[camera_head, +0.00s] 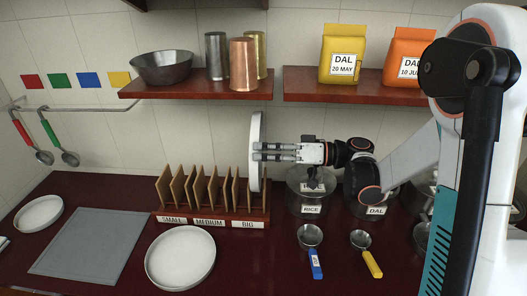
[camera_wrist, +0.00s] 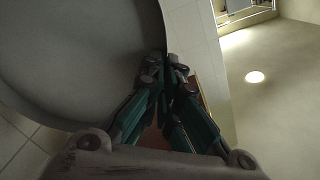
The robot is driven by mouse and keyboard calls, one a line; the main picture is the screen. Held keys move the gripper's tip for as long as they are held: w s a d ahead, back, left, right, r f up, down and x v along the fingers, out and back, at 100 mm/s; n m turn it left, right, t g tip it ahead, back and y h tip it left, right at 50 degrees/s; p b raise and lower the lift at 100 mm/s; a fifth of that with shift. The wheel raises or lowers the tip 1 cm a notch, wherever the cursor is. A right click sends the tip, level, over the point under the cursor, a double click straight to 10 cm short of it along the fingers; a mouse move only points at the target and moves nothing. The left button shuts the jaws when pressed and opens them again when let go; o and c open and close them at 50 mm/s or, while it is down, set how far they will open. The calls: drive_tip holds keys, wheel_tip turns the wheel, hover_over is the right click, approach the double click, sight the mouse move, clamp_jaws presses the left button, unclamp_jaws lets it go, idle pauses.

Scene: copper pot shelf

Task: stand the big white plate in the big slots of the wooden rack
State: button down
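The big white plate (camera_head: 256,128) stands upright, nearly edge-on, over the right end of the wooden rack (camera_head: 212,216), at the section labelled BIG. Its lower edge is down among the right-hand dividers; I cannot tell whether it is seated in a slot. My gripper (camera_head: 260,152) comes from the right with its fingers level and shut on the plate's rim. In the wrist view the plate (camera_wrist: 70,50) fills the upper left as a grey disc, and my fingers (camera_wrist: 168,68) meet at its edge. The rack's SMALL and MEDIUM sections are empty.
A white plate (camera_head: 180,258) lies flat before the rack, and a smaller one (camera_head: 38,214) at far left beside a grey board (camera_head: 90,245). Steel pots (camera_head: 310,190) stand right of the rack. A shelf (camera_head: 196,88) with a bowl and canisters hangs above.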

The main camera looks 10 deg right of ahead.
wheel_tip(320, 180, down, 8)
drive_tip(key=b, duration=0.6)
drive_tip(key=shift+f+b, duration=0.2)
drive_tip(key=shift+b, duration=0.1)
idle(0.6)
drive_tip(key=c, duration=1.7)
unclamp_jaws()
drive_tip(key=shift+c, duration=0.5)
drive_tip(key=v, duration=0.4)
drive_tip(key=shift+d, duration=0.25)
drive_tip(key=shift+s, duration=0.15)
drive_tip(key=s+b, duration=0.1)
drive_tip(key=s, duration=0.9)
